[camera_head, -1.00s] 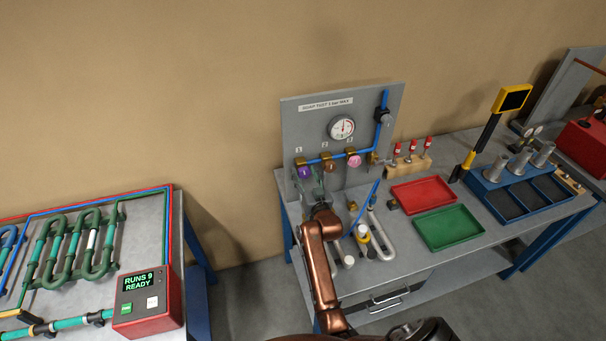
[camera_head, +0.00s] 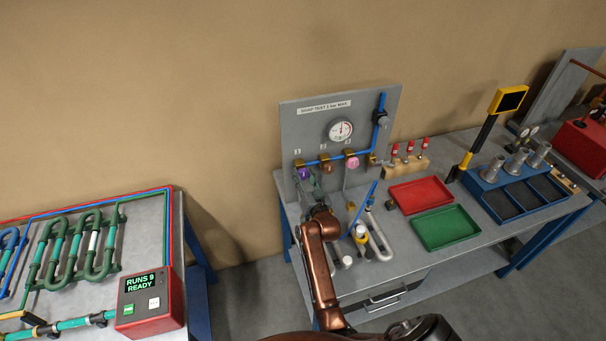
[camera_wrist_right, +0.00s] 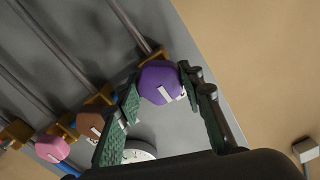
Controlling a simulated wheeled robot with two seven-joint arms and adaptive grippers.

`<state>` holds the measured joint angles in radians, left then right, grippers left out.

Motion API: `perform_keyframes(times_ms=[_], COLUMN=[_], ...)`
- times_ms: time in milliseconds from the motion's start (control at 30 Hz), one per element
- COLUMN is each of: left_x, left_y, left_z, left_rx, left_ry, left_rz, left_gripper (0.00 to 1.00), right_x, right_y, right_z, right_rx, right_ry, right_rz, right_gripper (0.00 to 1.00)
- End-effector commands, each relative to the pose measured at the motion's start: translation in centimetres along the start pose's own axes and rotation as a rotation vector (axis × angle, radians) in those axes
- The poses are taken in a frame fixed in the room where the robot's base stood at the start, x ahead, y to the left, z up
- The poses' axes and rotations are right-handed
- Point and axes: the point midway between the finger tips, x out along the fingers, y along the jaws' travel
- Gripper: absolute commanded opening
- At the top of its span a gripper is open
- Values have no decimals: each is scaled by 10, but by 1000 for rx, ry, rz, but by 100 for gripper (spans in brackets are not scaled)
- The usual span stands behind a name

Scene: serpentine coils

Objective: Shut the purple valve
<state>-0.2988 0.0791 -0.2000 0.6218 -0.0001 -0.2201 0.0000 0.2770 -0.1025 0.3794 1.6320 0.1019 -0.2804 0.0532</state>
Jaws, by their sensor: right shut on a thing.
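The purple valve (camera_head: 304,173) is the leftmost knob on the upright grey panel (camera_head: 359,116). In the right wrist view its purple knob (camera_wrist_right: 158,82) with a white mark sits between the two green fingers of my right gripper (camera_wrist_right: 161,88). The fingers are closed on the knob from both sides. In the head view my right gripper (camera_head: 309,184) reaches up to the panel from below and partly covers the valve. My left gripper is not in view.
A brown valve (camera_head: 327,168) and a pink valve (camera_head: 352,162) sit to the right on the same blue pipe. A gauge (camera_head: 340,130) is above them. Red (camera_head: 420,192) and green (camera_head: 445,227) trays lie on the bench at right.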

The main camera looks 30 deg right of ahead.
Motion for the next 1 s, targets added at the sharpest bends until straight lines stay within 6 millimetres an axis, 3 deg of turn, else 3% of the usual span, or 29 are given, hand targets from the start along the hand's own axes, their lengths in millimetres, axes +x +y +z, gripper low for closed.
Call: perform_keyframes(times_ms=[133, 167, 400, 767, 1000], left_x=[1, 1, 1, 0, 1], left_y=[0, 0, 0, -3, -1], left_z=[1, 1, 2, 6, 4], left_rx=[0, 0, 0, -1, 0], left_ry=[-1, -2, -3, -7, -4], left_rz=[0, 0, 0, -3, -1], left_gripper=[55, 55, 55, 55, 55], right_x=[0, 0, 0, 1, 1], right_y=[0, 0, 0, -2, -15], right_z=[-1, -1, -1, -5, -42], right_rx=[2, 2, 1, 0, 0], right_ry=[4, 4, 3, 3, 6], right_rz=[0, 0, -1, -1, -2], right_gripper=[11, 36, 52, 53, 53])
